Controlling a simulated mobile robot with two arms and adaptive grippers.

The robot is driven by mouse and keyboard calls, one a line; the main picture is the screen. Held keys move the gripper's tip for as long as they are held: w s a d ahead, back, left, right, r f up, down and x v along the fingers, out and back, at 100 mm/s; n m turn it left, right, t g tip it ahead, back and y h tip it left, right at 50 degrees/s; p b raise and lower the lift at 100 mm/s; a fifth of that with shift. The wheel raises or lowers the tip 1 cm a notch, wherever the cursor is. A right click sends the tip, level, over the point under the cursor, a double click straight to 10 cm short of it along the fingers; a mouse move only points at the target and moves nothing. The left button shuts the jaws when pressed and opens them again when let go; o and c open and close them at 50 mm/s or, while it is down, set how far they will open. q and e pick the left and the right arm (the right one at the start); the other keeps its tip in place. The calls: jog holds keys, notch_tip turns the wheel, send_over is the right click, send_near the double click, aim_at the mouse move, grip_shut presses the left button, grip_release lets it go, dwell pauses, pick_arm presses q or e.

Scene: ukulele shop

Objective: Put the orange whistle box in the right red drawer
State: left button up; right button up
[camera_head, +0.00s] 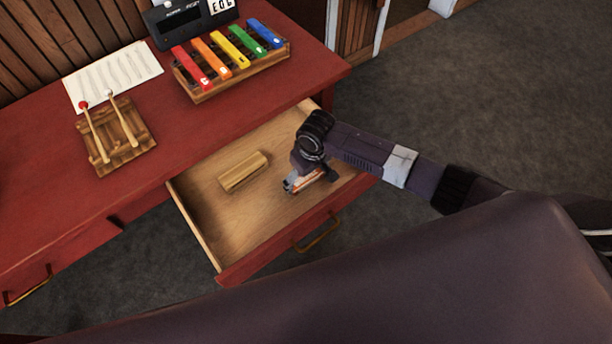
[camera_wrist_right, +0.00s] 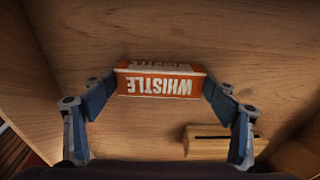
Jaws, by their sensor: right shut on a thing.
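The orange whistle box (camera_wrist_right: 160,84) is between the fingers of my right gripper (camera_wrist_right: 161,88), which is shut on it. In the head view the right gripper (camera_head: 312,180) is inside the open right red drawer (camera_head: 282,238), with the box (camera_head: 304,180) partly hidden under it. In the wrist view the wooden drawer floor is close behind the box; I cannot tell whether they touch. My left gripper is not in view.
A wooden block with a slot (camera_head: 242,172) lies in the drawer, left of the gripper. On the red desk (camera_head: 190,135) stand a colourful xylophone (camera_head: 228,60), a mallet stand (camera_head: 117,135), a sheet of paper (camera_head: 115,72) and a black device (camera_head: 190,20). Drawer floor near the front left is clear.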

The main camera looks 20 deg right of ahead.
jog(key=shift+f, duration=0.15)
jog(key=o, duration=0.9)
jog(key=r, duration=0.4)
jog(key=s+r, duration=0.1)
jog(key=r, duration=0.7)
jog(key=shift+s+d+r, duration=0.2)
jog(key=shift+s+d, duration=0.1)
jog(key=shift+s, duration=0.05)
